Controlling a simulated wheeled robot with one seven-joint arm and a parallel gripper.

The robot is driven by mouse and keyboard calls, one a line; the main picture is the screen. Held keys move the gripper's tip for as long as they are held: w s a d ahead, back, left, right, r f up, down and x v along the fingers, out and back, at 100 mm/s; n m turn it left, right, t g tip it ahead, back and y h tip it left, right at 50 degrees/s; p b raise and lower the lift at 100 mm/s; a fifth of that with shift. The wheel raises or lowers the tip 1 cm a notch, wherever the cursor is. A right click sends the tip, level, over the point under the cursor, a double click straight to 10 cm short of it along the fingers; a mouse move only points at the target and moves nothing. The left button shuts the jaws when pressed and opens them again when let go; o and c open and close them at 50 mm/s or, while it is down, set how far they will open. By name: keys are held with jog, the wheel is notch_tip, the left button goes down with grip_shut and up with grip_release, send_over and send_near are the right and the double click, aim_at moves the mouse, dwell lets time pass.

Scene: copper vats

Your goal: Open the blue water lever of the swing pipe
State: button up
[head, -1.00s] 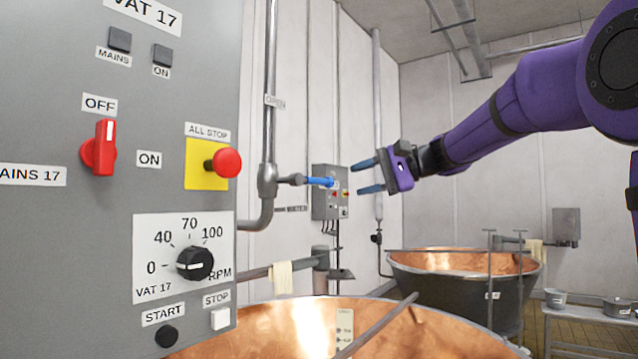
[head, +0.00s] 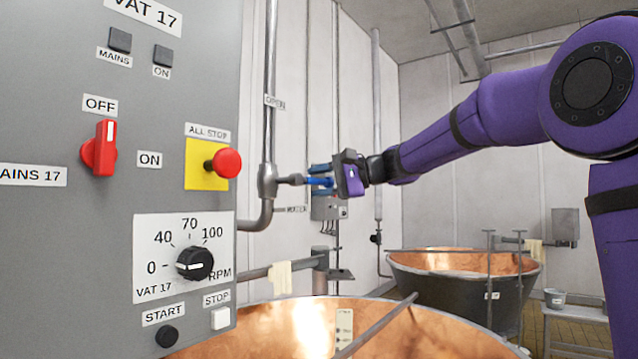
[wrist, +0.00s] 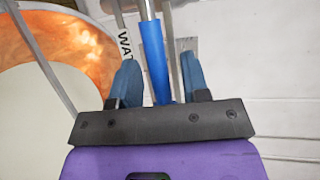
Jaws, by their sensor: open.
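The blue water lever (head: 319,182) sticks out level to the right from the grey valve (head: 268,181) on the vertical pipe. My gripper (head: 321,180) is open, with one finger above and one below the lever in the head view. In the wrist view the blue lever (wrist: 154,55) lies between my two blue fingers (wrist: 160,80), with a visible gap on each side. The lever's outer end reaches close to my palm. An OPEN label (head: 275,102) is on the pipe above the valve. A WATER label (head: 291,209) is partly visible below the lever.
A grey control panel (head: 120,230) with a red all-stop button (head: 227,162) stands close on the left. A copper vat (head: 300,325) lies below, with another vat (head: 462,275) behind it. A grey wall box (head: 326,208) is behind my gripper.

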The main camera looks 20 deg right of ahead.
jog(key=shift+a, duration=0.1)
grip_shut()
